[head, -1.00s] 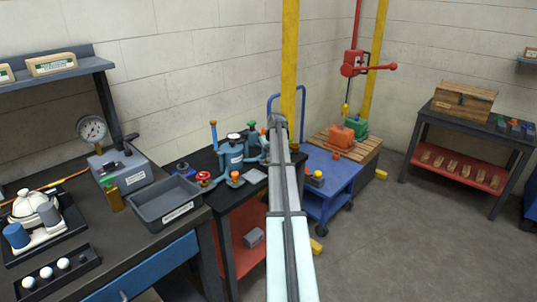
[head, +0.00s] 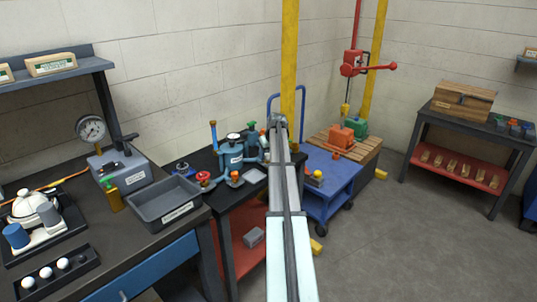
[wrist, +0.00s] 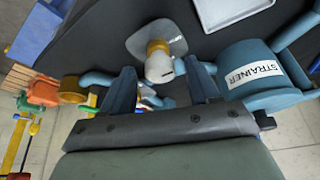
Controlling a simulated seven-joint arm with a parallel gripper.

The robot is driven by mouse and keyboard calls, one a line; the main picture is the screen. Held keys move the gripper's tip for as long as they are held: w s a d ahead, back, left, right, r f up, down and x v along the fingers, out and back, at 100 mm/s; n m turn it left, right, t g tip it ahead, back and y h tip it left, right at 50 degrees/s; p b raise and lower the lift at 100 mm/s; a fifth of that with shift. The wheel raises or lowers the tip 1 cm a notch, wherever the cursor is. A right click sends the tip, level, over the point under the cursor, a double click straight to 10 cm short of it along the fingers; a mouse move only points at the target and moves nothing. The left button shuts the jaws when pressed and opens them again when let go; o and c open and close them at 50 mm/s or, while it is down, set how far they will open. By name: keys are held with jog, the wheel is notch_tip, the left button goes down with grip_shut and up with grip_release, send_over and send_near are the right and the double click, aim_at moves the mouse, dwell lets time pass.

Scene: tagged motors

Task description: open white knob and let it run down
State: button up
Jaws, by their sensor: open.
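The white knob (wrist: 159,66) has a yellow collar and sits on a grey plate (wrist: 176,47) in the wrist view. It lies between the two spread fingers of my gripper (wrist: 160,76), with a gap visible on each side. I cannot tell whether the fingers are level with it in depth. Beside it is the blue body labelled STRAINER (wrist: 240,70), which also shows on the dark table in the head view (head: 232,156). In the head view my arm reaches toward this table, and my gripper's fingers cannot be made out there.
Blue pipework with an orange-yellow fitting (wrist: 72,90) lies left of my gripper in the wrist view. In the head view a red handwheel (head: 203,176) stands left of the strainer. A grey bin (head: 164,202) is on the near bench, and a blue cart (head: 333,180) stands to the right.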

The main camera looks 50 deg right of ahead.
jog(key=v, duration=1.3)
jog(key=shift+s+r, duration=0.25)
jog(key=shift+r, duration=0.1)
jog(key=shift+a, duration=0.1)
jog(key=s+a+f+m+g+y, duration=0.1)
jog(key=s+a+f, duration=0.4)
jog(key=a+f, duration=0.7)
jog(key=s+a+f+g, duration=0.2)
jog(key=s+a+f, duration=0.3)
jog(key=a+f, duration=0.75)
jog(key=s+a+f+m+g+y, duration=0.1)
jog(key=s+a+f, duration=0.3)
jog(key=a+f, duration=0.8)
jog(key=s+a+f+n+g, duration=0.3)
jog(key=s+a+f, duration=0.7)
jog(key=s+a, duration=0.3)
jog(key=s+a+f+n+g, duration=0.3)
jog(key=s+a+f, duration=0.8)
jog(key=s+a, duration=0.3)
jog(key=shift+s+f+g, duration=0.3)
jog(key=shift+s+g, duration=0.05)
jog(key=shift+g, duration=0.05)
